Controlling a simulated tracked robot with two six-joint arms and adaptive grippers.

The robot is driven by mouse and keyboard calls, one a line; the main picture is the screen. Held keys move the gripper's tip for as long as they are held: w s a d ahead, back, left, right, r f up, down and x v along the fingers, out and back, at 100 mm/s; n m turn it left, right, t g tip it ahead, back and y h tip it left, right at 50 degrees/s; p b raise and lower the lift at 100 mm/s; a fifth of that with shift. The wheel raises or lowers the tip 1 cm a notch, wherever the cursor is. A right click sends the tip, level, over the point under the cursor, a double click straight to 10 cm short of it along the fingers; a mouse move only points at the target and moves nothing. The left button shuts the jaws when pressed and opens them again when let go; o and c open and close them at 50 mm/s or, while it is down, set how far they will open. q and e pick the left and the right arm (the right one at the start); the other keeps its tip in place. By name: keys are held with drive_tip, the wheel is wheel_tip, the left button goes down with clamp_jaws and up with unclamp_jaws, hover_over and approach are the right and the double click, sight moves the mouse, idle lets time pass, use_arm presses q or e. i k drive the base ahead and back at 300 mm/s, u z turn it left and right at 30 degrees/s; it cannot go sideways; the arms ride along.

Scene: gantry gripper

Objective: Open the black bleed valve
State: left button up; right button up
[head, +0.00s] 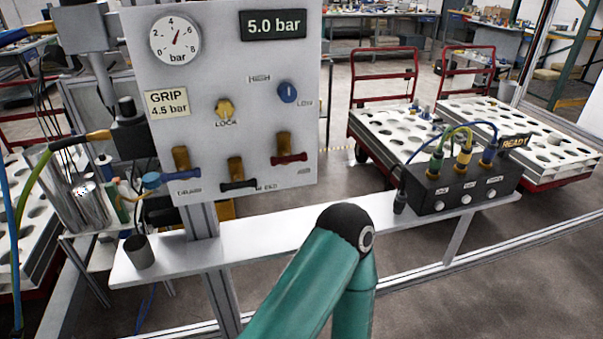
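The black bleed valve (237,184) is at the lower middle of the grey upright panel (262,90). It has an upright brass-coloured body with a black handle lying roughly level across its lower part. Its label is partly covered by the handle. A blue-handled valve (183,174) sits to its left and a red-handled valve (288,159) to its right. A teal arm link of mine with a dark rounded joint rises in the lower middle, below and to the right of the panel. Neither of my grippers shows in this view.
The panel carries a gauge (175,40), a 5.0 bar display (273,25), a yellow lock knob (224,108) and a blue knob (288,92). A narrow shelf (285,234) below holds a dark cup (139,251) and a black connector box (462,187).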

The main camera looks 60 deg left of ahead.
sight(224, 187)
drive_tip(key=u, duration=0.3)
drive_tip(key=i, duration=0.15)
drive_tip(key=z, duration=1.4)
drive_tip(key=i, duration=1.05)
drive_tip(key=u, duration=2.95)
drive_tip(key=i, duration=0.45)
